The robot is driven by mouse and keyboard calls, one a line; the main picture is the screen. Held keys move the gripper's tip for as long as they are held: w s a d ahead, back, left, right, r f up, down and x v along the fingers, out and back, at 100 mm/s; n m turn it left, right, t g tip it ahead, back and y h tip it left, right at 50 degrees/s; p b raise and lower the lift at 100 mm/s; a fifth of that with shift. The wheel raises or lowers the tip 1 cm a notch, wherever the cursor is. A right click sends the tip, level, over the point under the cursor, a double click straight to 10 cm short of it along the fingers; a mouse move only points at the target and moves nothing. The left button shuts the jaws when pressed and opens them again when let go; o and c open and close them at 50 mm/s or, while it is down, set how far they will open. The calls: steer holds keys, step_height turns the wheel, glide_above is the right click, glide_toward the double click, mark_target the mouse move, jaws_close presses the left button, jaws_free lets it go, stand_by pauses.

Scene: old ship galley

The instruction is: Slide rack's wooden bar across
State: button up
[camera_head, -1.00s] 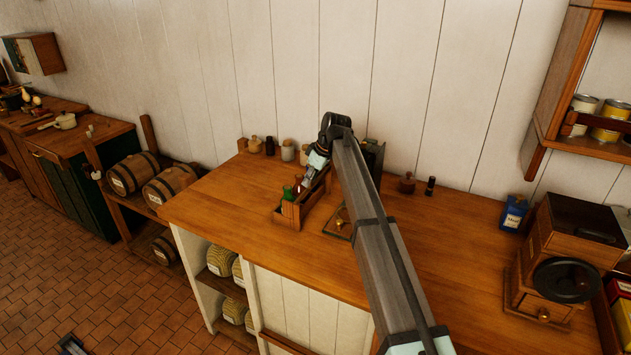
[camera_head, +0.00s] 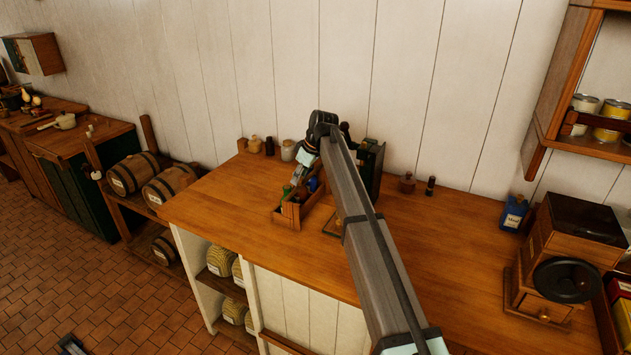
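A small wooden rack (camera_head: 290,214) with low sides stands on the counter near the middle of the picture. Several small bottles stand in it, among them a green one (camera_head: 286,192) and a blue one (camera_head: 313,184). I cannot make out a separate wooden bar on it. The arm hides part of the rack's far end. The fingers are too small and dark to tell whether they are open or touching anything.
The wooden counter (camera_head: 222,205) is clear left of the rack. Jars (camera_head: 288,150) stand along the wall behind. A dark upright box (camera_head: 370,170) and a brass scale-like plate (camera_head: 336,226) are close on the right. A coffee grinder (camera_head: 570,240) and blue tin (camera_head: 514,213) stand farther right.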

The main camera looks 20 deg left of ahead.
stand_by(0.3)
steer(key=shift+r+p, duration=1.2)
steer(key=shift+r, duration=2.3)
